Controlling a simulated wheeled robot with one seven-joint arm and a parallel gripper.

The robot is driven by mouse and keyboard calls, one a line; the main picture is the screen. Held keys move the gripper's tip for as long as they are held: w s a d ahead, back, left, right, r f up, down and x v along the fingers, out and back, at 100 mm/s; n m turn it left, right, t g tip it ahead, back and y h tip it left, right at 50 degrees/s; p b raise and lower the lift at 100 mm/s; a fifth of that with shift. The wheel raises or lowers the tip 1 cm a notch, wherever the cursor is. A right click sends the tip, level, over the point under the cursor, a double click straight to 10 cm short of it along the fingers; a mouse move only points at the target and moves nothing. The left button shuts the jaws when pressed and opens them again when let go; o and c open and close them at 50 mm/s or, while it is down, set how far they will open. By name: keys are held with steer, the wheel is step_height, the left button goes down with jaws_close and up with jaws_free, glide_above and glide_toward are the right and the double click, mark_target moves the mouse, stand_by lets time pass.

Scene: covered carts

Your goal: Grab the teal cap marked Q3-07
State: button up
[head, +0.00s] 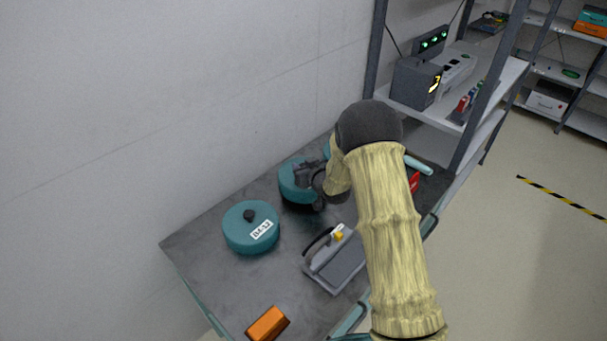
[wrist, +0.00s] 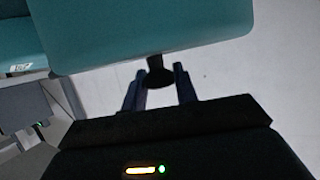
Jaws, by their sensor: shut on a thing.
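My gripper (head: 312,180) is shut on the black knob of a teal cap (head: 291,184), over the far half of the cart top. In the wrist view my gripper (wrist: 160,86) has its two fingers on either side of the knob (wrist: 157,71), and the held cap (wrist: 150,30) fills the top. No label shows on the held cap. A second teal cap (head: 250,230) with a white label, seemingly BA-12, sits nearer on the cart. Another teal cap (wrist: 18,45) at the left of the wrist view has a label too small to read surely. I see no clear Q3-07 mark.
The grey cart top (head: 200,237) also holds a grey device (head: 335,262) with a black handle and an orange block (head: 267,324). A wall runs along the cart's left side. A shelf rack (head: 480,85) stands beyond the far end. Bare cart top lies at the near left.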

step_height(320, 180, up, 15)
steer(key=shift+f+b, duration=0.2)
steer(key=shift+b, duration=0.1)
steer(key=shift+s+f, duration=0.1)
steer(key=shift+s, duration=0.05)
stand_by(0.4)
